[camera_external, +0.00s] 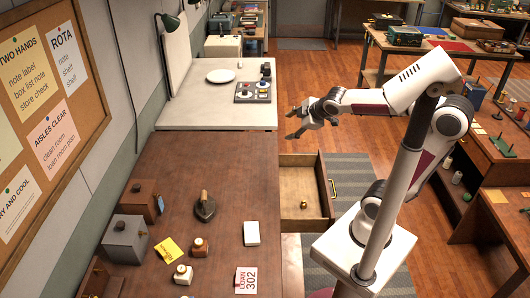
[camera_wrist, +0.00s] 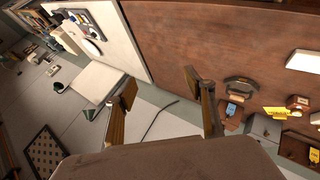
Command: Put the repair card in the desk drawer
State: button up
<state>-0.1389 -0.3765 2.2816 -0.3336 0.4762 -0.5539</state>
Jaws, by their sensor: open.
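A yellow card (camera_external: 168,250) with dark print lies on the brown desk (camera_external: 235,170), left of the bottles; it also shows in the wrist view (camera_wrist: 275,113). A white card printed "LOAN 302" (camera_external: 245,280) lies near the front edge of the picture. I cannot read which card is the repair card. The desk drawer (camera_external: 292,160) is pulled out at the desk's right side, with a small brass round object (camera_external: 303,204) inside. My gripper (camera_external: 294,124) is open and empty, above and beyond the drawer; both fingers show apart in the wrist view (camera_wrist: 160,84).
A dark iron (camera_external: 205,209), a white block (camera_external: 251,233), two small bottles (camera_external: 200,246) and grey and brown boxes (camera_external: 125,238) stand on the desk. A pale bench (camera_external: 215,115) with a plate (camera_external: 220,76) adjoins behind. The desk's middle is clear.

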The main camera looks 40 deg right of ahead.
jog(key=w+a+n+t+y, duration=0.2)
jog(key=w+a+n+y, duration=0.3)
jog(key=w+a+n, duration=1.25)
jog(key=w+a+f+n+g+y, duration=0.1)
jog(key=a+f+n+y, duration=0.1)
jog(key=a+n, duration=0.45)
jog(key=w+a+f+n+g+y, duration=0.1)
jog(key=a+f+n+y, duration=0.2)
jog(key=a, duration=0.7)
jog(key=n+g+y, duration=0.4)
jog(key=n+g, duration=0.5)
jog(key=n, duration=0.7)
send_over(173, 248)
notch_tip(173, 248, down, 16)
jog(key=shift+r, duration=0.1)
jog(key=shift+w+d, duration=0.1)
jog(key=shift+f, duration=1.75)
